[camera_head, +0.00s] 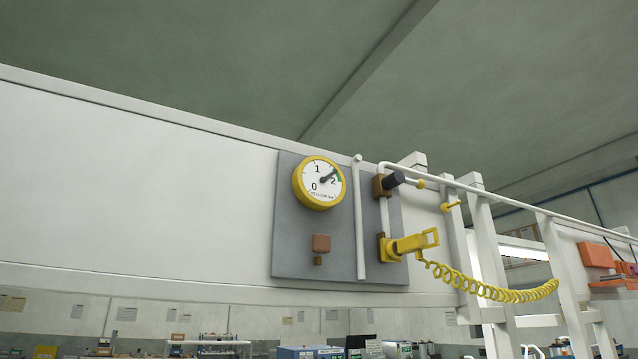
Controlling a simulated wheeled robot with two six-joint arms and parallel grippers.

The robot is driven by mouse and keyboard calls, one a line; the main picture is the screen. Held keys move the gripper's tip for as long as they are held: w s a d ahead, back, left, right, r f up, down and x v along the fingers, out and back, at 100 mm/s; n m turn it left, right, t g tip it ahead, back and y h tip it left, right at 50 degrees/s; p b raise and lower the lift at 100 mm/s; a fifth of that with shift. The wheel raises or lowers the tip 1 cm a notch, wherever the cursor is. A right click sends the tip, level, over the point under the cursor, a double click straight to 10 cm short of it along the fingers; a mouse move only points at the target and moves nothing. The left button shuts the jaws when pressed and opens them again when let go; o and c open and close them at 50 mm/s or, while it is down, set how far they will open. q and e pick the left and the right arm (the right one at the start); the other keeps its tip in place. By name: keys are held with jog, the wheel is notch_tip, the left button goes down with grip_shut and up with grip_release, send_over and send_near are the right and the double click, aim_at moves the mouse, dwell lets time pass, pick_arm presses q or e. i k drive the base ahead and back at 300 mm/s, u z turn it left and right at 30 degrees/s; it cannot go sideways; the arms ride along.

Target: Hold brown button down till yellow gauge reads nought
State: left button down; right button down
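The yellow gauge (319,183) is mounted high on a grey panel (290,240). Its white dial has the marks 0, 1 and 2, and its dark needle points up and right, close to the 2 beside a green band. The brown button (321,243) is a square block on the same panel, below the gauge. A small dark brown piece sits just under it. Nothing touches the button. Neither of my grippers shows in the head view.
Right of the gauge run a white vertical pipe (360,225) and a yellow fitting (408,244) with a coiled yellow hose (490,291). A black knob (394,180) sits above the fitting. White posts and orange parts (596,255) stand farther right. The wall left of the panel is bare.

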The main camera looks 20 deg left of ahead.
aim_at(321, 243)
jog(key=k, duration=1)
jog(key=z, duration=1.65)
jog(key=i, duration=1.15)
jog(key=u, duration=2)
